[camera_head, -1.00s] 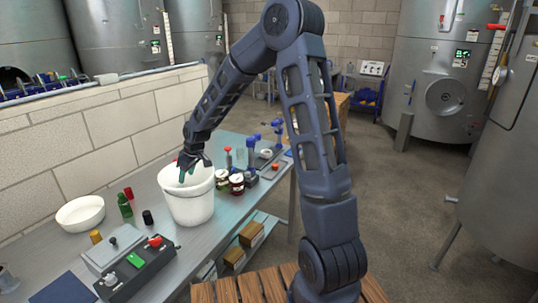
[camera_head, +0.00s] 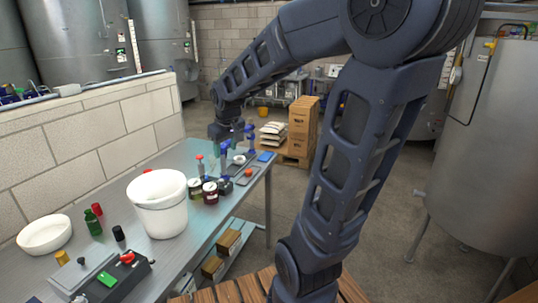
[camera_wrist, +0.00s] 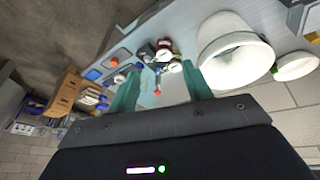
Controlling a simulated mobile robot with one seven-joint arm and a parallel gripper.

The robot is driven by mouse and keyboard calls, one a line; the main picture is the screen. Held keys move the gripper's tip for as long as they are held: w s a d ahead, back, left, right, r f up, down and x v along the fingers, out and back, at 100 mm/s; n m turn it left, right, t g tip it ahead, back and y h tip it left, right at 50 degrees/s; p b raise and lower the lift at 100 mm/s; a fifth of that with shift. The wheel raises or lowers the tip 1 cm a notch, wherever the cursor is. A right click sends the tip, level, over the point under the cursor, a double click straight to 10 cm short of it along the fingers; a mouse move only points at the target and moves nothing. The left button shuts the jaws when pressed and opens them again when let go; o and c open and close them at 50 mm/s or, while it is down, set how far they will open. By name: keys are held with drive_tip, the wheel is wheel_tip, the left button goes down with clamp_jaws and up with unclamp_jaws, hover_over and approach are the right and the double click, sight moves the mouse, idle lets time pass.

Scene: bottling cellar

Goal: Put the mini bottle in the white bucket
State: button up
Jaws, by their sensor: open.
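The white bucket (camera_head: 160,206) stands upright on the metal bench, and its open mouth shows in the wrist view (camera_wrist: 236,50). A greenish-grey patch shows inside it there; I cannot tell whether it is an object or shading. A small green bottle (camera_head: 93,223) stands on the bench left of the bucket, beside a red item. I cannot tell whether it is the mini bottle. My gripper (camera_head: 224,134) is above the far part of the bench, beyond the bucket and apart from it.
A white bowl (camera_head: 45,236) and a control box (camera_head: 110,279) are on the near bench. Dark jars (camera_head: 210,193) stand right of the bucket, with blue-topped tools (camera_head: 250,137) behind. A block wall borders the left side.

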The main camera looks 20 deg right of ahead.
drive_tip(key=s+d+r+m, duration=0.1)
drive_tip(key=s+d+m, duration=0.1)
drive_tip(key=s+d, duration=0.2)
drive_tip(key=s+d+r+m, duration=0.1)
drive_tip(key=s+d, duration=0.4)
drive_tip(key=s, duration=0.6)
drive_tip(key=shift+s+r+m, duration=0.2)
drive_tip(key=shift+r+m, duration=0.15)
drive_tip(key=shift+m, duration=0.35)
